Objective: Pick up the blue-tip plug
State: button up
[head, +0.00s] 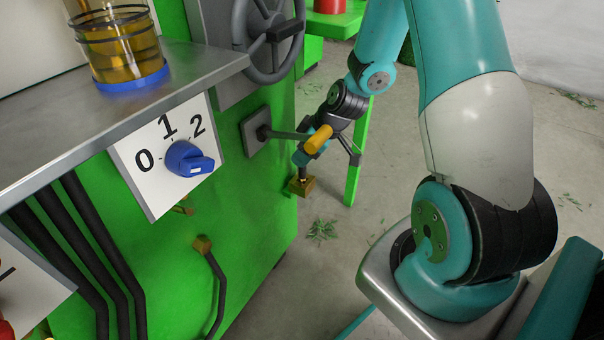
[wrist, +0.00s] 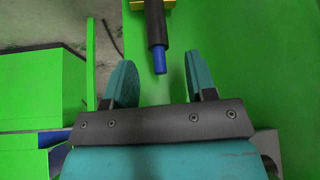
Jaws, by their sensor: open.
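The blue-tip plug (wrist: 158,42) shows in the wrist view as a black cylinder with a blue end, coming out of a yellow block at the top edge. Its blue tip points down the picture, toward the space between my fingers. My gripper (wrist: 163,80) is open, with one teal finger on each side of that space, and nothing is held. The blue tip looks level with the gap or just beyond it; contact cannot be told. In the head view my gripper is partly hidden behind a lever with a yellow handle (head: 317,139), above a brass block (head: 301,187).
The green cabinet (head: 260,210) stands left of my gripper. It carries a dial with a blue knob (head: 188,160), a handwheel (head: 268,38) and another brass fitting (head: 202,245) on a black cable. A glass jar (head: 120,45) stands on the metal shelf.

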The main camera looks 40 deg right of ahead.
aim_at(302, 171)
jog(key=x, duration=0.1)
jog(key=b+x, duration=0.1)
jog(key=x, duration=0.2)
jog(key=shift+s+f, duration=0.2)
jog(key=shift+c, duration=0.4)
grip_shut()
jog(key=shift+r, duration=0.1)
